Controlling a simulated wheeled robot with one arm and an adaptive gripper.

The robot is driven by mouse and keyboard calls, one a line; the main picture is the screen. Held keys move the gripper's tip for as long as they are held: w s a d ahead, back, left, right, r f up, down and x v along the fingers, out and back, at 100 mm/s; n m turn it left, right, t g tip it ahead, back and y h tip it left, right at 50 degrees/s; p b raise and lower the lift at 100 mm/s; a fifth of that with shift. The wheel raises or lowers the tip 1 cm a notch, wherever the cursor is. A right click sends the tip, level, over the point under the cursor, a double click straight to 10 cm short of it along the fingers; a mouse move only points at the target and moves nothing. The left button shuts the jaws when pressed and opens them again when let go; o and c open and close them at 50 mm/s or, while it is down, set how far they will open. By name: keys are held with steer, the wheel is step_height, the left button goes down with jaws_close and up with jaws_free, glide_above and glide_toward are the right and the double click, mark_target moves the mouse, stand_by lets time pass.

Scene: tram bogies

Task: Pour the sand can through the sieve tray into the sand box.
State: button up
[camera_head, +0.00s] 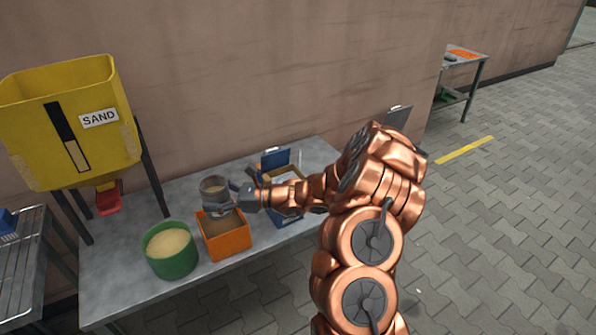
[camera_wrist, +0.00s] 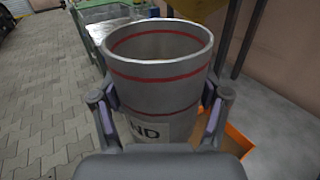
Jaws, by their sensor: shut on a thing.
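My gripper (camera_head: 232,197) is shut on the sand can (camera_head: 214,185), a grey cylinder. In the wrist view the sand can (camera_wrist: 158,75) has two red bands and a label ending in "ND", with a finger on each side. It is about upright; something pale shows in its mouth in the head view. It is above the back of an open orange box (camera_head: 228,242) with a brown inside. A blue box (camera_head: 289,215) with a raised blue lid stands to the right, partly behind my arm. A tan-edged frame on it may be the sieve tray; I cannot tell.
A green tub (camera_head: 172,263) of pale sand stands left of the orange box on the grey table (camera_head: 110,285). A yellow hopper marked SAND (camera_head: 70,120) stands at the left. The wall is close behind the table. A wire rack (camera_head: 25,265) is at far left.

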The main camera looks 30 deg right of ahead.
steer(key=s+d+f+m+t+h+b, duration=0.1)
steer(key=d+f+m+t+h+b, duration=0.1)
steer(key=d+b, duration=0.6)
steer(key=s+d+f+m+t+h+b, duration=0.1)
steer(key=d+f+m+t+h+b, duration=0.2)
steer(key=d+b, duration=0.5)
step_height(320, 180, down, 2)
steer(key=h+b, duration=0.1)
steer(key=b, duration=0.2)
steer(key=shift+d, duration=0.35)
steer(key=w+d+r+m+p, duration=0.1)
steer(key=m+p, duration=0.1)
steer(key=p, duration=0.3)
steer(key=r+m+g+p, duration=0.1)
steer(key=m+p, duration=0.1)
steer(key=p, duration=0.2)
steer(key=w+d+r+m+p, duration=0.1)
steer(key=r+m+p, duration=0.1)
steer(key=p, duration=0.3)
steer(key=shift+w+d+g+p, duration=0.3)
steer(key=shift+d, duration=0.05)
steer(key=shift+w+d+m+p, duration=0.3)
steer(key=shift+m+p, duration=0.2)
steer(key=shift+p, duration=0.5)
steer(key=shift+d+f+m+g+p, duration=0.1)
steer(key=shift+m+g+p, duration=0.45)
steer(key=shift+p, duration=0.8)
stand_by(1.5)
